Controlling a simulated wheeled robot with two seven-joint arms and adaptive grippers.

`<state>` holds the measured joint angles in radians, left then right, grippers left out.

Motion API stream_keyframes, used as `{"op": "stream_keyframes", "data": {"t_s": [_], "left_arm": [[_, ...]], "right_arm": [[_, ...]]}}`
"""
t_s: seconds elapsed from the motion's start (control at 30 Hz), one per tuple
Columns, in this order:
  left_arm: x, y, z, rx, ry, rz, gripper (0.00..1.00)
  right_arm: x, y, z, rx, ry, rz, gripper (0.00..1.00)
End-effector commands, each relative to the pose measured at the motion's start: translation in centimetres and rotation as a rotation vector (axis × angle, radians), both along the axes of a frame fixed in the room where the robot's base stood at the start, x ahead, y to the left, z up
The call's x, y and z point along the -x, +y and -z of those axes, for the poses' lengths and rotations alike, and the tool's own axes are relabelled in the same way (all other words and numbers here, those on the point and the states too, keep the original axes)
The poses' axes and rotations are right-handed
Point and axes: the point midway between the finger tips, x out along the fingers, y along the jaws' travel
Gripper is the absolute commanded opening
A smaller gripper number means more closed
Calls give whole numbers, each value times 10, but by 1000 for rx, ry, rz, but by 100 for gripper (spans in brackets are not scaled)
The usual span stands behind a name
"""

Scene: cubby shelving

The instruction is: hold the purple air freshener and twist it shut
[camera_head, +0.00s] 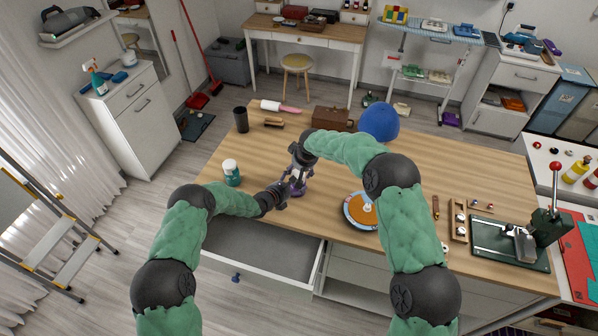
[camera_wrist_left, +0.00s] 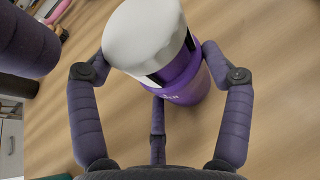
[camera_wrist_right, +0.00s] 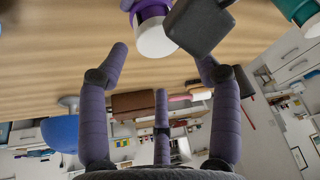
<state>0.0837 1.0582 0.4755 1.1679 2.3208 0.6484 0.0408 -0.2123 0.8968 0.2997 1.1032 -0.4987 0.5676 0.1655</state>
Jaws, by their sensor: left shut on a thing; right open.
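The purple air freshener (camera_head: 298,189) stands near the front edge of the wooden table. The left wrist view shows its purple body (camera_wrist_left: 188,84) and pale cap (camera_wrist_left: 143,36); the cap looks slightly raised on one side. My left gripper (camera_head: 283,192) is shut on the body from the left side. My right gripper (camera_head: 301,172) is just above, pointing down, open and empty. In the right wrist view the white cap (camera_wrist_right: 155,38) lies beyond its spread fingertips, apart from them. A dark grey part beside the cap hides some of the body there.
A teal jar with a white lid (camera_head: 231,172) stands to the left. A round orange-topped item (camera_head: 361,211) lies to the right. A blue rounded object (camera_head: 379,122) and brown case (camera_head: 332,118) are behind. An open drawer (camera_head: 262,248) juts out below the front edge.

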Motion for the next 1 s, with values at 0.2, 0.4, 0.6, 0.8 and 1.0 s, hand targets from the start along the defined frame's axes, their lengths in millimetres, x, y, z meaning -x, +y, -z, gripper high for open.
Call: {"op": "stream_keyframes", "data": {"t_s": [0.2,0.4,0.6,0.8,1.0], "left_arm": [[1,1,2,-2,5,-2,41],[1,1,2,-2,5,-3,41],[1,1,2,-1,4,-3,41],[0,2,2,-1,4,-3,41],[0,2,2,-1,4,-3,41]], "right_arm": [[14,-6,-37,-1,-2,0,64],[24,-9,-59,0,0,0,64],[27,-11,-66,0,1,0,64],[27,-11,-66,0,1,0,64],[25,-12,-65,8,6,-17,78]]}}
